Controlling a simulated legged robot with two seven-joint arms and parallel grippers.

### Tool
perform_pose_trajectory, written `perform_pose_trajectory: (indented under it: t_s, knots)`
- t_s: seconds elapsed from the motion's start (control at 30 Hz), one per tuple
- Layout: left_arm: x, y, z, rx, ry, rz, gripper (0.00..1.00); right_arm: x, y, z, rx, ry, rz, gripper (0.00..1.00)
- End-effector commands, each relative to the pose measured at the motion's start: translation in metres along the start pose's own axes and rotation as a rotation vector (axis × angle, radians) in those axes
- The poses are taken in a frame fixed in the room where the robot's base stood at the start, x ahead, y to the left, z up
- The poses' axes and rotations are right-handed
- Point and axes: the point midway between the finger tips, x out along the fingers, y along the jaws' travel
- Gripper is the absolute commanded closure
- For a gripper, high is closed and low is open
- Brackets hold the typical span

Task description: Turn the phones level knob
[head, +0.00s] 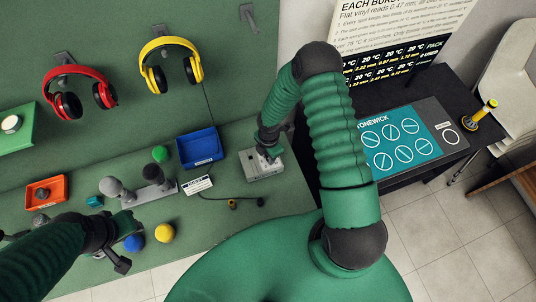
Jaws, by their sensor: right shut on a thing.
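A small light grey box (264,172) sits on the green bench near its right end. My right gripper (268,156) reaches down onto the top of this box from above and is shut on a small part there, which looks like the knob. The gripper hides most of that part, so its marking and angle cannot be seen. My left gripper (128,243) is at the lower left over the front of the bench, its fingers apart, with a blue ball (134,242) showing near them.
Red headphones (70,90) and yellow headphones (165,60) hang on the green wall. A blue bin (200,148), an orange bin (45,192), a yellow ball (164,233) and a loose cable plug (232,204) are nearby. A dark table (450,95) stands to the right.

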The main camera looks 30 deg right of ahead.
Motion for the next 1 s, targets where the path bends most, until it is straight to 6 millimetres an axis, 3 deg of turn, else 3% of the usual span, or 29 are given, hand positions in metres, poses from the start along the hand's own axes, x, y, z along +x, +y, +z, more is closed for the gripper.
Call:
perform_pose_trajectory:
  t_s: [0.4, 0.93, 0.97, 1.0]
  knots:
    - [-0.0071, 0.0, -0.0017, 0.0, 0.0, 0.0, 0.64, -0.0031, 0.0039, 0.0046, -0.189, -0.008, 0.008, 1.0]
    - [-0.0074, 0.0, -0.0017, 0.0, 0.0, 0.0, 0.64, -0.0028, 0.0051, 0.0043, -0.217, -0.008, 0.01, 1.0]
    - [-0.0074, 0.0, -0.0017, 0.0, 0.0, 0.0, 0.64, -0.0028, 0.0051, 0.0043, -0.217, -0.008, 0.011, 0.75]
    - [-0.0073, 0.0, -0.0017, 0.0, 0.0, 0.0, 0.64, -0.0027, 0.0051, 0.0042, -0.217, -0.008, 0.01, 0.7]
